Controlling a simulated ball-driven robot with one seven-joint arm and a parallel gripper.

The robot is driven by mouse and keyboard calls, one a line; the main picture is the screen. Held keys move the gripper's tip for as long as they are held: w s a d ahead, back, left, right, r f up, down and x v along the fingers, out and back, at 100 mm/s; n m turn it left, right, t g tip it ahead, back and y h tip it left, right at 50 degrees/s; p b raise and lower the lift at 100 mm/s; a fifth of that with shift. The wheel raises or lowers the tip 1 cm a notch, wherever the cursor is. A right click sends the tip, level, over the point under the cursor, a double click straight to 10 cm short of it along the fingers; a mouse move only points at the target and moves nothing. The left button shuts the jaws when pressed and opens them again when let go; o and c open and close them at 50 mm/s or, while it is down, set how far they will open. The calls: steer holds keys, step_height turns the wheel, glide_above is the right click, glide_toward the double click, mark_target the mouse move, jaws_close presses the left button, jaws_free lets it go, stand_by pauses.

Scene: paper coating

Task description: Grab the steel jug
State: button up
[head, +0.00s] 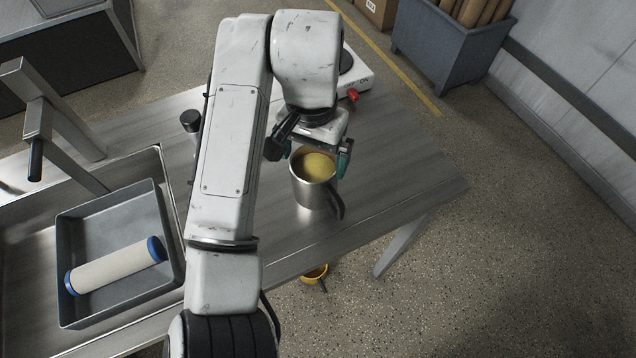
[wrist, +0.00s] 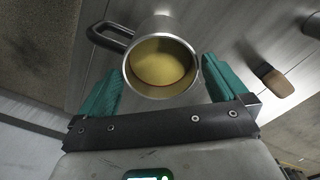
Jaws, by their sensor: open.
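The steel jug (head: 309,193) stands upright on the metal table, with yellowish liquid inside and a black handle toward the lower right in the head view. My gripper (head: 318,165) is open at the jug's far side, its teal fingers near the rim. In the wrist view the jug (wrist: 160,88) lies between and just beyond the two teal fingertips of my gripper (wrist: 160,82). I cannot tell whether either finger touches it.
A grey tray (head: 75,228) with a white blue-capped roller (head: 115,266) sits in the sink at left. A white hot plate (head: 358,75) is at the back of the table (head: 410,175). A yellow container (head: 315,273) is below the table edge. The table's right side is clear.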

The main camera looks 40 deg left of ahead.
glide_above(314, 173)
steer(key=s+d, duration=0.3)
steer(key=shift+s+f, duration=0.1)
steer(key=shift+f, duration=3)
steer(key=c, duration=0.8)
steer(key=shift+r, duration=0.15)
steer(key=shift+c, duration=0.2)
